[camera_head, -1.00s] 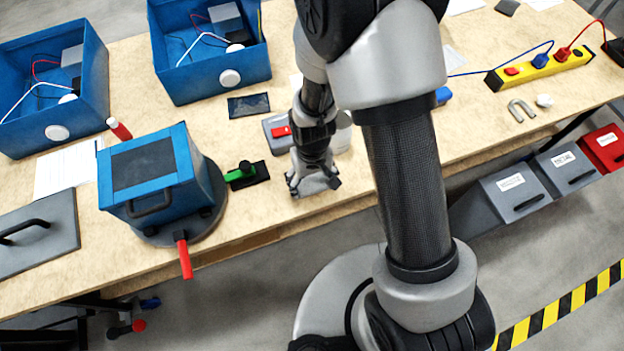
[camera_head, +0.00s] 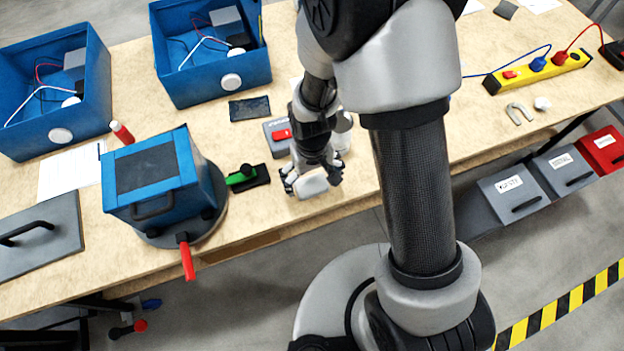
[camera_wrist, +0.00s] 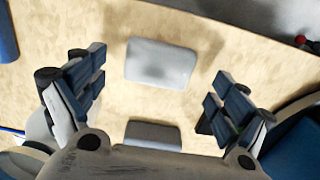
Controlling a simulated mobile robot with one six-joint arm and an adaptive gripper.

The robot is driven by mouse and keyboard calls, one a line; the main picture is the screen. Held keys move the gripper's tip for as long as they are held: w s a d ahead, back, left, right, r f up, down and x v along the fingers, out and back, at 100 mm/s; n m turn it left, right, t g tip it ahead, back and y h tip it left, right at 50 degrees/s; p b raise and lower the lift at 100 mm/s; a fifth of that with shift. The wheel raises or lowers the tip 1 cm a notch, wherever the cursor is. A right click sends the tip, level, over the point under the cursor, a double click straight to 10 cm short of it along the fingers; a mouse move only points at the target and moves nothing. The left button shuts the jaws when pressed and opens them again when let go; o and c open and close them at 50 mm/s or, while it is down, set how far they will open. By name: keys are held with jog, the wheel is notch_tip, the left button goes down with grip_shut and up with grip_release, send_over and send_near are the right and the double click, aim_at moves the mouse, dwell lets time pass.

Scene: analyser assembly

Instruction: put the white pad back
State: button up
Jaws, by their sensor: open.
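The white pad (camera_head: 313,187) lies near the front edge of the wooden table. It also shows in the wrist view as a pale rounded rectangle (camera_wrist: 161,63), flat on the table. My gripper (camera_head: 313,180) is over the pad in the head view and partly hides it. In the wrist view my gripper (camera_wrist: 159,98) is open and empty, with one finger on each side and bare table between each finger and the pad. The pad lies further out than the fingertips in that picture.
A blue box-shaped unit (camera_head: 150,183) with a red lever stands left of my gripper. A grey block with a red top (camera_head: 280,135) stands behind. Open blue housings (camera_head: 215,80) stand further back.

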notch_tip(320, 180, up, 9)
jog(key=p, duration=0.2)
jog(key=shift+p, duration=0.4)
notch_tip(320, 180, up, 7)
jog(key=t, duration=0.1)
send_over(312, 186)
jog(key=d, duration=0.2)
jog(key=s+d+r+m+t, duration=0.1)
jog(key=s+d+r, duration=0.2)
jog(key=r, duration=0.4)
jog(key=s+d+r+m+t, duration=0.1)
jog(key=s+d+r, duration=0.2)
jog(key=r, duration=0.3)
jog(key=s+d+r+m+t, duration=0.1)
jog(key=s+d+r, duration=0.1)
jog(key=s+r, duration=0.3)
jog(key=shift+s+d+t, duration=0.3)
jog(key=shift+s+d, duration=0.1)
jog(key=shift+s, duration=0.75)
